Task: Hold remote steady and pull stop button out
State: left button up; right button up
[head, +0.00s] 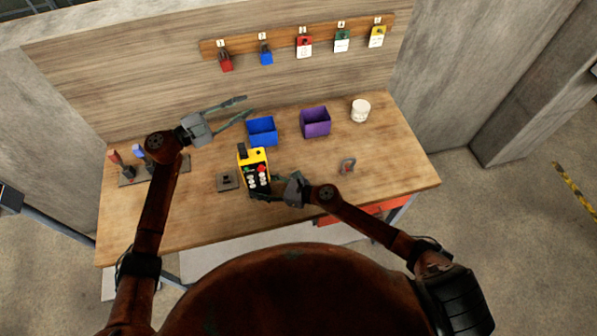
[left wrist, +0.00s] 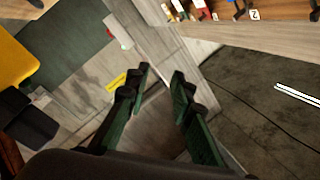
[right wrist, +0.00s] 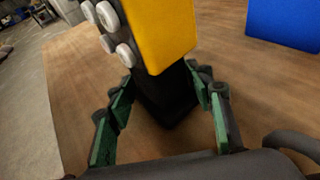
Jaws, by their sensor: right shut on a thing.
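The remote (head: 255,172) is a yellow and black hand-held box above the middle of the table. Its face has a red stop button (head: 262,169) and several pale buttons. My right gripper (head: 262,188) is shut on the remote's black lower part from the right. In the right wrist view the remote's yellow body (right wrist: 157,32) rises between the fingers, with grey buttons on its left side; the red button is not visible there. My left gripper (head: 247,105) is open and empty, up and left of the remote. Its spread fingers (left wrist: 162,72) show nothing between them.
A blue bin (head: 262,131) and a purple bin (head: 315,122) stand behind the remote, with a white cup (head: 361,110) farther right. A dark square base (head: 228,181) is left of the remote. Levers (head: 140,165) stand at the far left. A small grey-red item (head: 347,166) lies right.

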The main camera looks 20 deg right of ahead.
pick_arm(q)
jog(key=s+d+r+m+g+y, duration=0.2)
jog(key=s+d+m+g+y, duration=0.55)
jog(key=s+d, duration=1.3)
jog(key=s+d+f+m+g+y, duration=0.1)
jog(key=s+d+f+m+y, duration=0.25)
jog(key=s, duration=0.25)
jog(key=s+d+f+m+g+y, duration=0.2)
jog(key=s+f+y, duration=0.15)
jog(key=s, duration=0.25)
jog(key=t+y, duration=1.3)
send_near(263, 169)
jog(key=x, duration=0.8)
jog(key=shift+f, duration=0.1)
jog(key=shift+c, duration=0.7)
